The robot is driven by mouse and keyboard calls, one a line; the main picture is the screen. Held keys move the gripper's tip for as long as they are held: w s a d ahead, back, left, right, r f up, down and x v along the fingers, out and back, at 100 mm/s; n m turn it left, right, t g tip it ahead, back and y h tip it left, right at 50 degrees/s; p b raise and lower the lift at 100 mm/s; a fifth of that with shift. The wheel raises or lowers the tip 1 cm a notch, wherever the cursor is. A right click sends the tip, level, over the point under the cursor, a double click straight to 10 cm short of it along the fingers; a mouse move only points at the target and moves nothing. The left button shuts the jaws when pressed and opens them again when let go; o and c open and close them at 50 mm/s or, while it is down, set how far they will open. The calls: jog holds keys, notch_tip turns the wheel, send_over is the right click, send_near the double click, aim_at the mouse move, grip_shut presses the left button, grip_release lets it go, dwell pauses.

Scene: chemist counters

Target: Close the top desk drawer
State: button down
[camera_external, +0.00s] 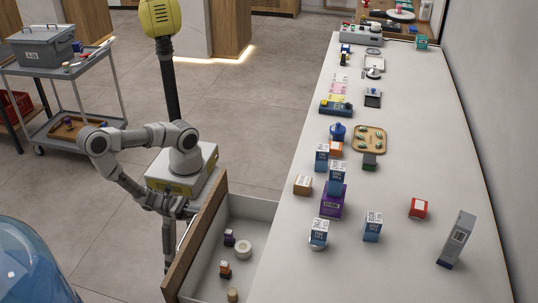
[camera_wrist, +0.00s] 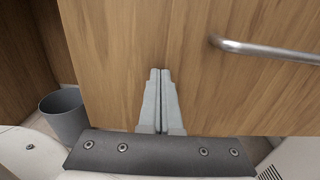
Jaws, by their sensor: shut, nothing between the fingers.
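The top desk drawer (camera_external: 256,207) stands pulled out from the left side of the long counter in the external view. Its wooden front (camera_external: 195,240) faces my base, and small items lie inside. In the wrist view the wooden front (camera_wrist: 120,60) fills much of the picture, with a metal bar handle (camera_wrist: 265,49) at the upper right. My gripper (camera_wrist: 160,72) is shut and empty, its fingertips at the wooden front, left of the handle. I cannot tell whether they touch it. In the external view my gripper (camera_external: 178,210) is just left of the drawer front, partly hard to make out.
The drawer holds a white roll (camera_external: 244,249) and several small bottles or boxes. The white countertop (camera_external: 410,130) carries many boxes. A grey bin (camera_wrist: 64,115) stands at the left in the wrist view. A cart (camera_external: 75,75) stands at the far left, with open floor between.

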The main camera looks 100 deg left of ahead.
jog(key=w+p, duration=0.7)
jog(key=w, duration=1.8)
jog(key=shift+w+r, duration=0.1)
jog(key=shift+w, duration=0.05)
jog(key=s+p, duration=0.2)
jog(key=s, duration=1.2)
jog(key=shift+s+p, duration=0.35)
